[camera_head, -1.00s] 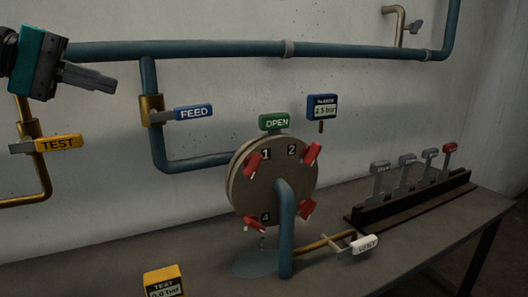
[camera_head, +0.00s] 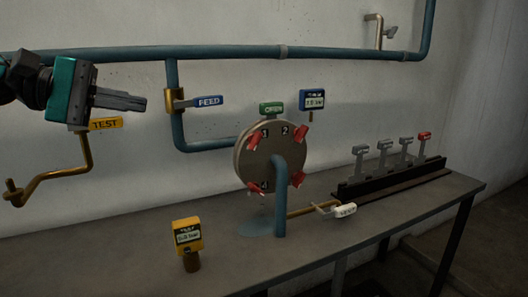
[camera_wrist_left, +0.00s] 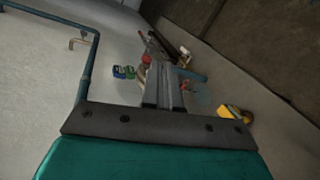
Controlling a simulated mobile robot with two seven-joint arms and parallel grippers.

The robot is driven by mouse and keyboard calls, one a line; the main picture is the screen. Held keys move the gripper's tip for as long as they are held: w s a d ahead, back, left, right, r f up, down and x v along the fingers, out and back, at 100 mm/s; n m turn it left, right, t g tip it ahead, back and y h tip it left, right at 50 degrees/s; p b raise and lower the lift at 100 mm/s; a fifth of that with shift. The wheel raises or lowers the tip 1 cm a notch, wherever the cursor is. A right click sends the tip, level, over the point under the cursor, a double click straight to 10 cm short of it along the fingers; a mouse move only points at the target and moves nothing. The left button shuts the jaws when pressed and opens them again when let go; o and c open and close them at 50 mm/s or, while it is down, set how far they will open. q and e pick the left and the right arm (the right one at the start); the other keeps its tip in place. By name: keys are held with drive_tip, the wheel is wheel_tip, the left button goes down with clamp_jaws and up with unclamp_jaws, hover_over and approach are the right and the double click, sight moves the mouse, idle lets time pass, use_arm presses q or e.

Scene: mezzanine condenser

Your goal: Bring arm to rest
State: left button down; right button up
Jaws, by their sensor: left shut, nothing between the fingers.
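My left gripper (camera_head: 143,104), with its teal body, comes in from the left in the head view. Its grey fingers are shut with nothing between them. It hangs in the air in front of the wall, over the yellow TEST valve handle (camera_head: 106,124) in the picture and left of the blue FEED handle (camera_head: 208,101). In the left wrist view its fingers (camera_wrist_left: 163,70) point out over the bench, closed together. My right gripper does not show in any view.
A round condenser head (camera_head: 250,165) with red clamps stands on the bench (camera_head: 340,243). A green OPEN tag (camera_head: 271,108), a blue gauge (camera_head: 312,100), a yellow TEST gauge (camera_head: 187,235), a white-handled vent valve (camera_head: 345,211) and a lever rack (camera_head: 390,180) surround it. A puddle (camera_head: 254,228) lies below.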

use_arm(q)
drive_tip(key=w+d+f+n+t+h, duration=0.1)
drive_tip(key=d+f+n+t+h, duration=0.1)
drive_tip(key=d+f+n+h, duration=0.75)
drive_tip(key=s+a+f+m+t+y+p, duration=0.15)
drive_tip(key=f+m+t+y, duration=0.55)
drive_tip(key=f+m, duration=0.8)
drive_tip(key=s+a+f+m+t+y, duration=0.4)
drive_tip(key=f+m+y, duration=0.45)
drive_tip(key=m, duration=1.25)
drive_tip(key=s+f+n+g+y, duration=0.6)
drive_tip(key=s+f+n, duration=1)
drive_tip(key=f, duration=0.4)
drive_tip(key=shift+s+n+g, duration=0.35)
drive_tip(key=shift+s+g, duration=0.1)
drive_tip(key=shift+g, duration=0.05)
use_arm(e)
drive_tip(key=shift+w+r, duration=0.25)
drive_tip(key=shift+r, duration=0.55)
use_arm(q)
drive_tip(key=shift+r, duration=0.1)
